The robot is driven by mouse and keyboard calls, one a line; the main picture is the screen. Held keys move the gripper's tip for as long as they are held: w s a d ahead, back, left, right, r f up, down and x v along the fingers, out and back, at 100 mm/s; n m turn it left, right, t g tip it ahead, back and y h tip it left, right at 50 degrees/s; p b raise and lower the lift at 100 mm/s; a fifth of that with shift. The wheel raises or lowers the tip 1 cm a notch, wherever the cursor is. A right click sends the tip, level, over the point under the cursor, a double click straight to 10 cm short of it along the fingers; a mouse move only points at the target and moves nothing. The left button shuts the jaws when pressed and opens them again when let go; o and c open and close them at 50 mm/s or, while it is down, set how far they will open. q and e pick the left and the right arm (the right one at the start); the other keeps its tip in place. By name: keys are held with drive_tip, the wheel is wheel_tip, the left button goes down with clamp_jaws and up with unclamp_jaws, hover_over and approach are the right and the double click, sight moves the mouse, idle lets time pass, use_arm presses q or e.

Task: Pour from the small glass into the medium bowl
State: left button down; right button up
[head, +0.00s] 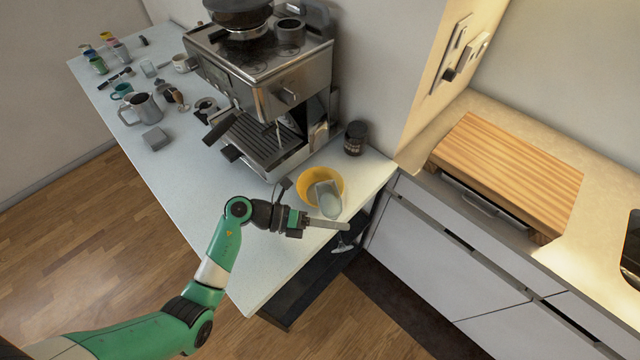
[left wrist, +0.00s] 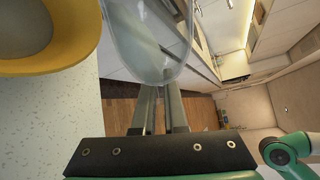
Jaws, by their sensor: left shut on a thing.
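The small glass (head: 328,201) is clear and is held by my left gripper (head: 342,226) at the front edge of the yellow bowl (head: 304,184). From the head view the glass overlaps the bowl and looks tilted, but its exact angle and contents are hard to tell. In the left wrist view the glass (left wrist: 150,45) sits between the gripper's fingers (left wrist: 158,108), and the yellow bowl (left wrist: 84,48) is to its left, with a greyish area inside. My right gripper is in neither view.
A coffee machine (head: 262,90) stands behind the bowl, and a dark jar (head: 355,138) is behind it to the right. Several cups and a pitcher (head: 141,108) stand at the counter's far left. The front of the white counter (head: 215,200) is clear. A wooden board (head: 510,172) lies on the right counter.

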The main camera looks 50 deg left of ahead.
sight(334, 213)
use_arm(q)
drive_tip(key=shift+d+n+h+b, duration=0.15)
drive_tip(key=shift+n+h+b, duration=0.3)
drive_tip(key=shift+n, duration=0.15)
idle(0.5)
drive_tip(key=shift+w+a+r+n+h+p, duration=0.25)
drive_tip(key=shift+a+r+n+h+p, duration=0.1)
drive_tip(key=shift+a+r+n+p, duration=0.5)
idle(0.4)
drive_tip(key=shift+w+a+r+n+h+p, duration=0.15)
drive_tip(key=shift+r+n+h+p, duration=0.45)
drive_tip(key=shift+r+n+p, duration=0.65)
idle(1.0)
